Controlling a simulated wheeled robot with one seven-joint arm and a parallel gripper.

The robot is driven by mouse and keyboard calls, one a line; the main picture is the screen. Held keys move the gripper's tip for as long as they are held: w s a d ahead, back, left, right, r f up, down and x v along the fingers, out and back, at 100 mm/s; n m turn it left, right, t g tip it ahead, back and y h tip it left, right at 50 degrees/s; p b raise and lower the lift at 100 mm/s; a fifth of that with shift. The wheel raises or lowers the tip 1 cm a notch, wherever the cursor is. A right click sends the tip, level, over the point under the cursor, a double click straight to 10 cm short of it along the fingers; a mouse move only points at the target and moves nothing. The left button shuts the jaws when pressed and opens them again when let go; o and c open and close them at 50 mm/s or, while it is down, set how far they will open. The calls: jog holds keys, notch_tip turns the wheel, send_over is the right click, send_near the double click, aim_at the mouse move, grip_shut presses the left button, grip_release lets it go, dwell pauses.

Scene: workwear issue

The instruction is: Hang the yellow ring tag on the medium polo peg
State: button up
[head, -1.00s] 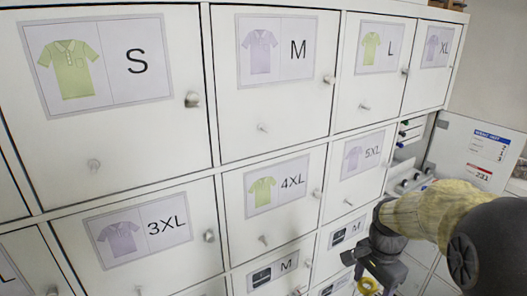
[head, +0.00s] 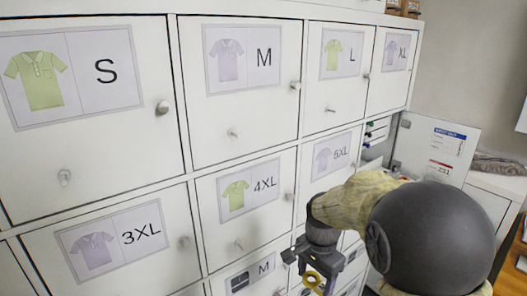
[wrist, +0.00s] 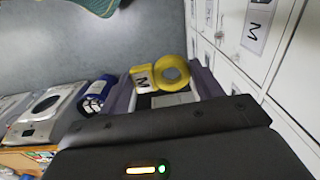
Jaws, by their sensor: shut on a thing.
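The yellow ring tag (head: 312,280) is held in my gripper (head: 318,270), low in the head view, in front of the lower cabinet doors. In the wrist view the yellow ring tag (wrist: 170,72) shows its round ring and a flat part marked M, between the two fingers of my gripper (wrist: 163,90). The medium polo door (head: 238,165) is in the top row, with a purple polo picture and M. Its peg (head: 232,133) sticks out below the picture and looks bare. My gripper is below and right of this peg, apart from it.
Neighbouring polo doors carry similar pegs, such as the S peg (head: 64,177), L peg (head: 330,110) and 4XL peg (head: 239,244). A round knob (head: 295,86) juts from the M door's right edge. An open door (head: 436,145) stands at the right. The wrist view shows a blue roll (wrist: 97,95).

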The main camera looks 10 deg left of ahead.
jog(key=w+a+r+t+y+b, duration=0.25)
jog(key=a+r, duration=0.35)
jog(key=r, duration=0.4)
jog(key=w+a+r+t+y+b, duration=0.2)
jog(key=a+r+t+y+b, duration=0.25)
jog(key=r, duration=0.55)
notch_tip(320, 180, up, 12)
jog(key=s+a+t+y+b, duration=0.1)
jog(key=s+a+y, duration=0.1)
jog(key=shift+s+a+f+m+y, duration=0.2)
jog(key=shift+f+m+y, duration=0.1)
jog(key=shift+y, duration=0.1)
jog(key=shift+w+a+f+p, duration=0.2)
jog(key=shift+w+a+p, duration=0.25)
jog(key=shift+w+a, duration=0.6)
jog(key=shift+w+a+f+p, duration=0.15)
jog(key=shift+w+a+p, duration=0.25)
jog(key=shift+w+a, duration=0.7)
jog(key=shift+w+a+f+p, duration=0.2)
jog(key=shift+w+a+p, duration=0.4)
jog(key=shift+a, duration=0.7)
jog(key=shift+w, duration=0.15)
